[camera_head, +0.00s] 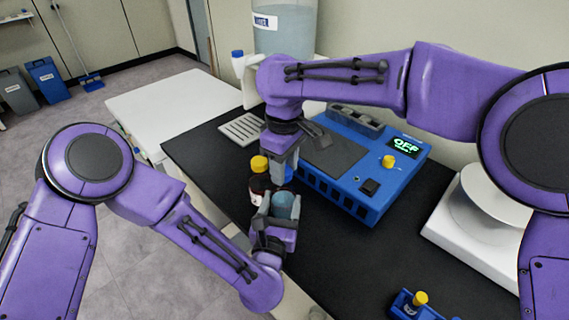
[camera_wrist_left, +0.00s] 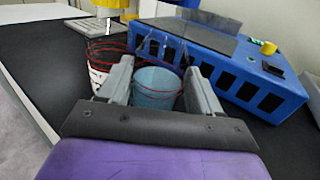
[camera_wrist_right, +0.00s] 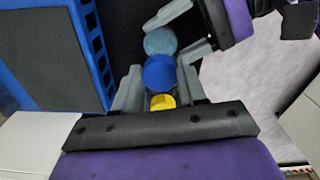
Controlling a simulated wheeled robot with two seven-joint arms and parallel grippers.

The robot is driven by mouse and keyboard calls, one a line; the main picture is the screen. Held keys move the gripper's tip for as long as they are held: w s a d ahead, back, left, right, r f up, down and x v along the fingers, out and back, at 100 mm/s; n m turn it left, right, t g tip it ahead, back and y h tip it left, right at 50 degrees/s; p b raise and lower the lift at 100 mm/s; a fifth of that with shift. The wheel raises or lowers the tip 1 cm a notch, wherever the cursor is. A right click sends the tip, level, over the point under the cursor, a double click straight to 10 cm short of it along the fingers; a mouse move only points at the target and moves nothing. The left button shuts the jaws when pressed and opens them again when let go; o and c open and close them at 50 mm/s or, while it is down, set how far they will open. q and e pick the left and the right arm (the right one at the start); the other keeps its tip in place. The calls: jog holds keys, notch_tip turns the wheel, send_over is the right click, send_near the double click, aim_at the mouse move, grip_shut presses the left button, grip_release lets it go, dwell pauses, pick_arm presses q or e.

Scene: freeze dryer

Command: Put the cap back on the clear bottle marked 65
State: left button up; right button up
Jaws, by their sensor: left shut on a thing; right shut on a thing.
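My left gripper (camera_head: 275,207) is shut around a clear bottle (camera_head: 286,206) with pale blue contents. The bottle shows between the fingers in the left wrist view (camera_wrist_left: 156,88), and its round top shows in the right wrist view (camera_wrist_right: 160,40). I cannot read its marking. My right gripper (camera_head: 284,165) points down just behind the bottle, shut on a blue cap (camera_wrist_right: 158,72). In the right wrist view the cap is beside the bottle's top, partly overlapping it in the picture; whether they touch is unclear. In the head view the gripper mostly hides the cap.
A dark bottle (camera_head: 257,184) with a yellow cap (camera_head: 259,163) stands close left of the grippers. A blue device (camera_head: 370,188) showing OFF is behind right. A white round-topped device (camera_head: 485,215) and a small blue holder (camera_head: 408,305) are right. Black counter between them is clear.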

jog(key=shift+f, duration=0.55)
jog(key=m, duration=1)
jog(key=shift+a, duration=0.1)
jog(key=o, duration=1.1)
jog(key=shift+r, duration=2.25)
jog(key=shift+c, duration=0.4)
